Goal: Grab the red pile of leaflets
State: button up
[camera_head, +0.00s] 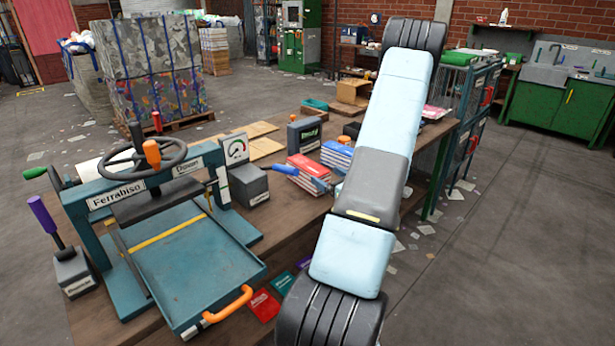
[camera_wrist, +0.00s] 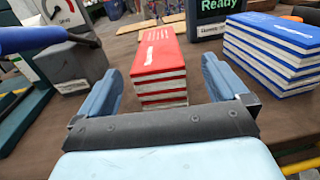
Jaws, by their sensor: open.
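The red pile of leaflets (camera_wrist: 158,56) is a banded-looking stack of red and white layers on the brown table.
A blue pile (camera_wrist: 275,48) stands close to the right of the red one. A grey box with a gauge (camera_head: 236,150) and a teal press (camera_head: 175,230) stand to the left. A dark "Ready" display (camera_head: 305,134) is behind. Flat cards (camera_head: 264,305) lie at the front edge.

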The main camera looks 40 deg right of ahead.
aim_at(315, 170)
jog(key=shift+w+a, duration=0.1)
jog(key=shift+w, duration=3.35)
jog(key=shift+c, duration=0.4)
jog(key=c, duration=1.3)
jog(key=shift+c, duration=0.4)
jog(key=shift+r, duration=0.1)
